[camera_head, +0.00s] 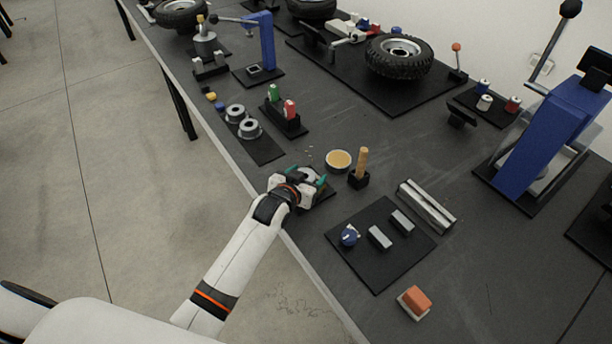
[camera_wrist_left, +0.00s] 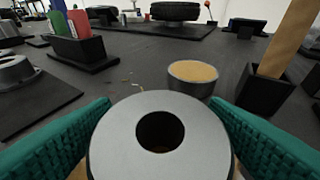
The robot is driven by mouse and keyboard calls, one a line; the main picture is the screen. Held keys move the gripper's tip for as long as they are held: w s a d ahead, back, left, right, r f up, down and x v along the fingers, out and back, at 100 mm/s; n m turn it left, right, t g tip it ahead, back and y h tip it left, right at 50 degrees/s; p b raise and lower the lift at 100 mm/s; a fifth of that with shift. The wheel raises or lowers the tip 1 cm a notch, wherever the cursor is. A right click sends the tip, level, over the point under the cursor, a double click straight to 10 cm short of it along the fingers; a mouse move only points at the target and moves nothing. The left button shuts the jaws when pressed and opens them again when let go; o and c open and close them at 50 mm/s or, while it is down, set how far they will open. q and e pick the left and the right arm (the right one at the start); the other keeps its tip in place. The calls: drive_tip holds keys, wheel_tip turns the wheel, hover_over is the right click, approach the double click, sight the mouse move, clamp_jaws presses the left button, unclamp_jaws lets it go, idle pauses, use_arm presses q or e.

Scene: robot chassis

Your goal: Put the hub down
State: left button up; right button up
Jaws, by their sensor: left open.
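A grey ring-shaped hub (camera_wrist_left: 108,135) with a dark central hole sits upright between the green fingertips of my left gripper (camera_wrist_left: 160,135) in the left wrist view. The fingers are open, one on each side of the hub; any small gap is hard to judge. In the head view, my left gripper (camera_head: 306,181) is low at the table's near edge, over a small dark pad (camera_head: 325,195). The hub there is mostly covered by the gripper. Its underside is hidden, so its contact with the pad cannot be seen. My right gripper is not in view.
A bowl with yellowish contents (camera_head: 338,160) and a wooden-handled brush in a black holder (camera_head: 359,178) stand just beyond. Two more hubs (camera_head: 249,129) lie on a black mat (camera_head: 268,153) to the left. A mat with a blue knob and grey blocks (camera_head: 372,271) lies right.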

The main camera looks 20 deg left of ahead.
use_arm(q)
drive_tip(key=shift+r, duration=0.15)
drive_tip(key=v, duration=1.2)
